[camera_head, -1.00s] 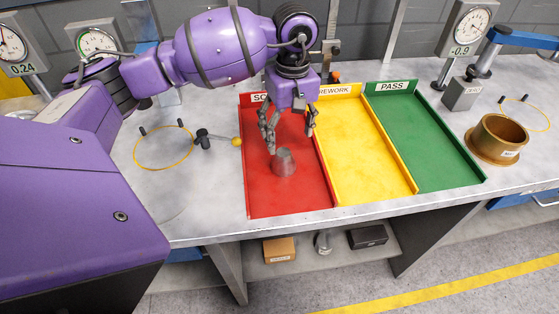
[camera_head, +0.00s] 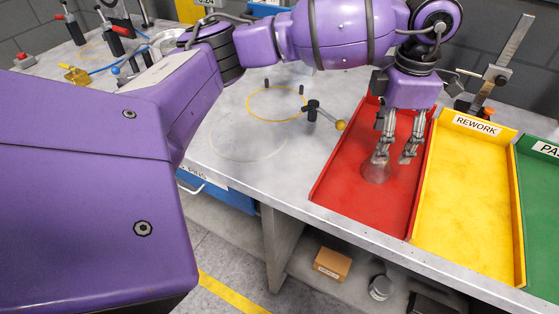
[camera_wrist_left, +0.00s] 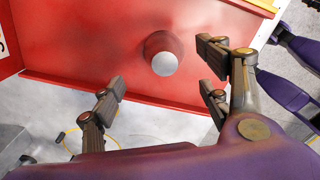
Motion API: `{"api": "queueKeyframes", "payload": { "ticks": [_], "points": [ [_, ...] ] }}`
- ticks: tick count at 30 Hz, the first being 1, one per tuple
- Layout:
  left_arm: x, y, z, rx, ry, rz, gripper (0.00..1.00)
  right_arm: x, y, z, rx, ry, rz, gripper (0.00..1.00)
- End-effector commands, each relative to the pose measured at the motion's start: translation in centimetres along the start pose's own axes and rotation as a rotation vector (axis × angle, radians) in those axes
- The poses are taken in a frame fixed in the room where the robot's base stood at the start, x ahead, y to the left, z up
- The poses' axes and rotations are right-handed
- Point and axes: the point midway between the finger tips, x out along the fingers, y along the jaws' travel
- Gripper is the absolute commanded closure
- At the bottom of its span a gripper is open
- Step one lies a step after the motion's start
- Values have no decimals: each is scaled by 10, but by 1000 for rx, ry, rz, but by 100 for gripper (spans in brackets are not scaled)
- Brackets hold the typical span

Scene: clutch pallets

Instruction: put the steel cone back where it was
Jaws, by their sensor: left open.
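The steel cone (camera_head: 376,172), a small grey tapered piece, stands in the red tray (camera_head: 345,205). In the left wrist view the cone (camera_wrist_left: 162,58) shows from above, with its round pale top toward the camera, near the tray wall. My left gripper (camera_head: 396,153) is open and empty over the red tray, its fingers pointing down close to the cone. In the left wrist view its fingers (camera_wrist_left: 160,90) are spread, with the cone beyond and between them. Whether a finger touches the cone I cannot tell. My right gripper is not in view.
The yellow tray (camera_head: 470,215) marked REWORK and the green tray (camera_head: 540,205) stand right of the red one. Left of the red tray are a yellow ring (camera_head: 249,101), a faint circle on the bench and a dark clamp with a yellow knob (camera_head: 340,126). Bare bench lies between.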

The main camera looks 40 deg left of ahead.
Motion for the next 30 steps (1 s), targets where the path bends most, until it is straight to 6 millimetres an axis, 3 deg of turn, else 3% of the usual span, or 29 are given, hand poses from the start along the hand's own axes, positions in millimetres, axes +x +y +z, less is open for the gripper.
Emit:
{"api": "queueKeyframes", "payload": {
  "ticks": [11, 18, 26, 30],
  "points": [
    [35, -3, 0, -4, 0, -1, 31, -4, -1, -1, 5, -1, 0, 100],
    [70, -6, 0, -3, 1, 0, 31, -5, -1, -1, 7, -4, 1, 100],
    [76, -6, 0, -3, -1, 0, 31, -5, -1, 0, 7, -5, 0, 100],
    [76, -5, 0, -3, -1, 1, 49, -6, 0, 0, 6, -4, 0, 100]
  ]
}}
